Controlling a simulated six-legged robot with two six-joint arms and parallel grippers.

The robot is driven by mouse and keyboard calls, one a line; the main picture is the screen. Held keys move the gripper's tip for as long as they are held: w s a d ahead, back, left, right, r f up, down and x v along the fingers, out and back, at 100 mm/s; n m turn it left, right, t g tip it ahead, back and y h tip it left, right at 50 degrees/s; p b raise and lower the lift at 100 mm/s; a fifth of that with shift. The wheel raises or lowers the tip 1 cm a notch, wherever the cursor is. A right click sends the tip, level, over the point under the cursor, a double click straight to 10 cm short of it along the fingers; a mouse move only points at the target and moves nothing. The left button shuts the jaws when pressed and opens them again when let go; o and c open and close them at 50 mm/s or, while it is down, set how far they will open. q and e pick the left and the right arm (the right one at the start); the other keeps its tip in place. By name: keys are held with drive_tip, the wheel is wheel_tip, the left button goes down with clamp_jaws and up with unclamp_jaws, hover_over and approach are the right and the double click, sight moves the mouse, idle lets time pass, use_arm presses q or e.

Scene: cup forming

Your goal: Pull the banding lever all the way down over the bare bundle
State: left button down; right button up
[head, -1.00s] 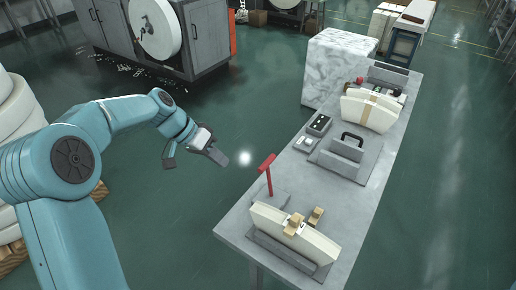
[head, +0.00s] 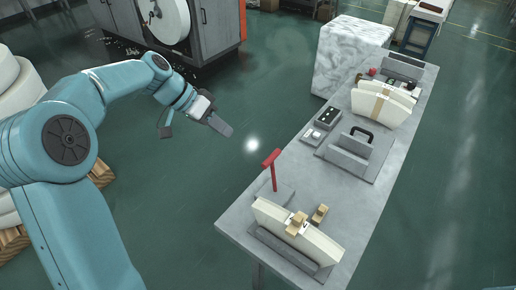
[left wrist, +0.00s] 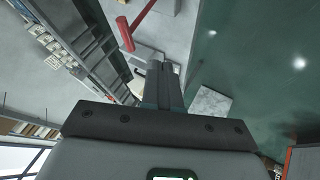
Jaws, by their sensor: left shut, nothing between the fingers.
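The red banding lever (head: 272,168) stands upright at the near left edge of the grey bench, its crossbar at the top. Beside its foot, a bare off-white bundle (head: 270,215) stands on edge in a grey holder, with two small wooden blocks (head: 297,223) at its middle. My left gripper (head: 225,129) is shut and empty, in the air left of the bench, up and left of the lever and clear of it. In the left wrist view the shut fingers (left wrist: 164,85) point ahead, and the red lever (left wrist: 125,34) shows at upper left. My right gripper is out of view.
Farther along the bench (head: 345,195) are a grey fixture with a black handle (head: 361,133), a dark button box (head: 327,117) and a bundle with a tan band (head: 383,105). A marble-like block (head: 348,55) stands behind.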

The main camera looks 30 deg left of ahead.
use_arm(q)
drive_tip(key=w+d+f+p, duration=0.2)
drive_tip(key=d+f, duration=0.4)
drive_tip(key=d, duration=0.2)
drive_tip(key=shift+w+d, duration=0.25)
drive_tip(key=shift+d, duration=0.15)
drive_tip(key=shift+s+r, duration=0.1)
drive_tip(key=shift+r, duration=0.05)
drive_tip(key=shift+d, duration=0.1)
